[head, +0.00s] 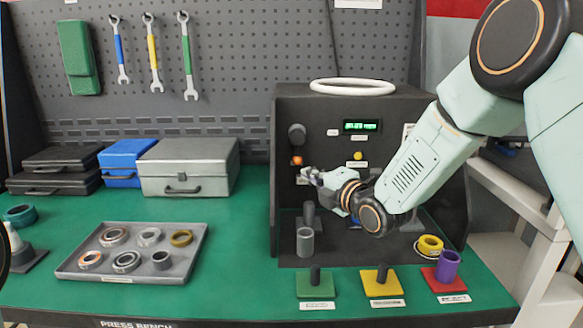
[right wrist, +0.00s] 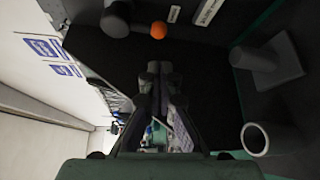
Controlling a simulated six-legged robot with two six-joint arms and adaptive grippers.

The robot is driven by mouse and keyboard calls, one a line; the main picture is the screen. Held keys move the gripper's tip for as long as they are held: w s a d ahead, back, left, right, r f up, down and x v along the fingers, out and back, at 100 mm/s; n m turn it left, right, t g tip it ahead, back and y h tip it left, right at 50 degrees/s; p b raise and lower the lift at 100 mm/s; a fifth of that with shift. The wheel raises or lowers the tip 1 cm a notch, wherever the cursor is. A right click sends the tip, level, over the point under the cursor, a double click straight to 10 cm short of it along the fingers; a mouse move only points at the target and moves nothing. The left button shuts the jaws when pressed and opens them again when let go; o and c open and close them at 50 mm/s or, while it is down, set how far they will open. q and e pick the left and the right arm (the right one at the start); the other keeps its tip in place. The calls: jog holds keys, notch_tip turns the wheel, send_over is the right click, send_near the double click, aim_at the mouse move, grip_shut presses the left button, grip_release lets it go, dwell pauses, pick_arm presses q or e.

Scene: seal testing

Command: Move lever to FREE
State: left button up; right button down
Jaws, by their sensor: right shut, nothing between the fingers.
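The dark test machine (head: 388,105) stands at the back right of the bench. On its front left are a dark round knob (head: 296,135) and a small orange ball (head: 297,160), which looks like the lever's end. In the right wrist view the orange ball (right wrist: 158,29) sits beside a dark cylinder (right wrist: 116,18). The lever's shaft and the FREE marking cannot be made out. My right gripper (head: 307,174) is shut and empty, just below and right of the ball, apart from it. Its closed fingertips (right wrist: 159,68) point toward the panel. My left gripper is not in view.
A grey cylinder (head: 305,241) stands below my right gripper. Green (head: 316,288), yellow (head: 381,284) and red (head: 450,283) stands line the front edge. A grey tray (head: 131,272) of rings lies left. A lit green display (head: 362,126) and yellow button (head: 358,156) are on the panel.

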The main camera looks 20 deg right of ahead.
aim_at(297, 146)
jog(key=b+x, duration=0.1)
jog(key=x, duration=0.7)
jog(key=shift+w+a, duration=0.15)
jog(key=shift+w, duration=0.1)
jog(key=shift+r, duration=0.1)
jog(key=shift+n, duration=0.3)
